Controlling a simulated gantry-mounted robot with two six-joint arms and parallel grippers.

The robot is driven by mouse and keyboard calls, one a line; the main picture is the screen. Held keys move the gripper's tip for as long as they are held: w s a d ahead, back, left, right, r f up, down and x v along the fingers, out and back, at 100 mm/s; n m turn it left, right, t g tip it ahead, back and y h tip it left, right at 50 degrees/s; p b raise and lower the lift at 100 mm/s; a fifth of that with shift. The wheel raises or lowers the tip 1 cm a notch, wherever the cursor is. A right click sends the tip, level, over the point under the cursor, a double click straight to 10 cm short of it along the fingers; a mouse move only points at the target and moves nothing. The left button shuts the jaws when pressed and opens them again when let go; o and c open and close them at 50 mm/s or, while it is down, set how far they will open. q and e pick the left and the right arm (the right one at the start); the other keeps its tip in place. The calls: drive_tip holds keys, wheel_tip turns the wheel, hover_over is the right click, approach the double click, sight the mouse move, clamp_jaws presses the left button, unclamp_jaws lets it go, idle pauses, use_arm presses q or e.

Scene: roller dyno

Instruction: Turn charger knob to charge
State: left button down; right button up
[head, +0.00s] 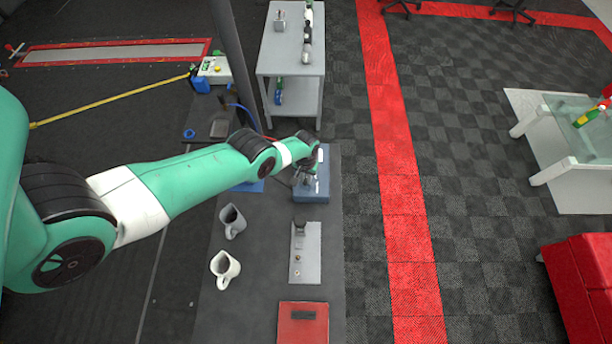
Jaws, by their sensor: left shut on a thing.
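The charger looks to be the blue-grey box (313,196) on the dark bench, at the far end of my left arm. My left gripper (308,180) is over the top of this box and is shut on a small part there, which looks to be the charger knob. The fingers and wrist hide most of the knob, and its setting cannot be read at this size. My right gripper is not in view.
On the dark bench (262,270) stand a grey mug (231,223), a white mug (227,265), a grey plate with small fittings (306,262) and a red box (302,322). A grey shelf table (290,55) stands beyond. A dark post rises left of it.

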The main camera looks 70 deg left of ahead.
use_arm(q)
drive_tip(key=m, duration=0.4)
drive_tip(key=shift+s+a+m, duration=0.1)
drive_tip(key=shift+m, duration=0.2)
drive_tip(key=m, duration=0.4)
drive_tip(key=shift+a, duration=0.15)
drive_tip(key=m, duration=0.5)
drive_tip(key=shift+a, duration=0.15)
drive_tip(key=m, duration=0.4)
drive_tip(key=shift+a+m+b, duration=0.15)
drive_tip(key=shift+m+b, duration=0.2)
drive_tip(key=shift+m, duration=0.05)
drive_tip(key=c, duration=0.8)
unclamp_jaws()
